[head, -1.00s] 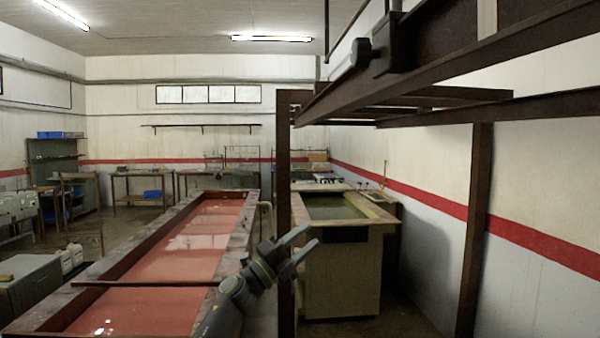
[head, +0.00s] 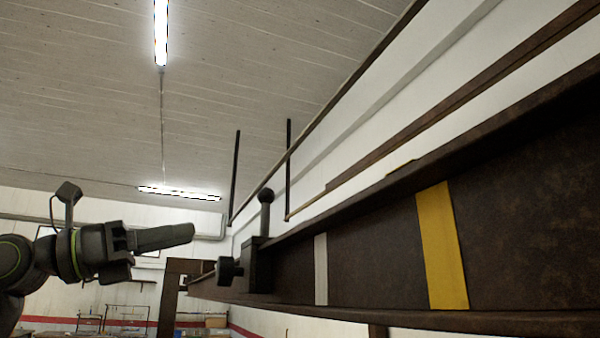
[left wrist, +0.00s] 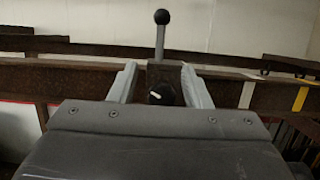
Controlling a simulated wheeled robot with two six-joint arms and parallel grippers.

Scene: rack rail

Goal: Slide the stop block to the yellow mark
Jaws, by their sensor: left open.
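The stop block (head: 257,264) is a dark block on the brown rail, with a round black knob on its front and an upright ball-topped lever. It sits left of a pale grey mark (head: 321,268); the yellow mark (head: 443,245) is farther right. My left gripper (head: 188,236) is open, left of the block and apart from its knob. In the left wrist view the block (left wrist: 160,78) and its knob appear between the two open fingers, with the lever above. The yellow mark (left wrist: 300,98) shows at the right there. My right gripper is not in view.
The rail (head: 380,250) runs from the middle to the right edge, with a dark post (head: 168,295) at its far end. Two thin dark rods (head: 236,180) hang from above behind the block. The rail face between block and yellow mark looks clear.

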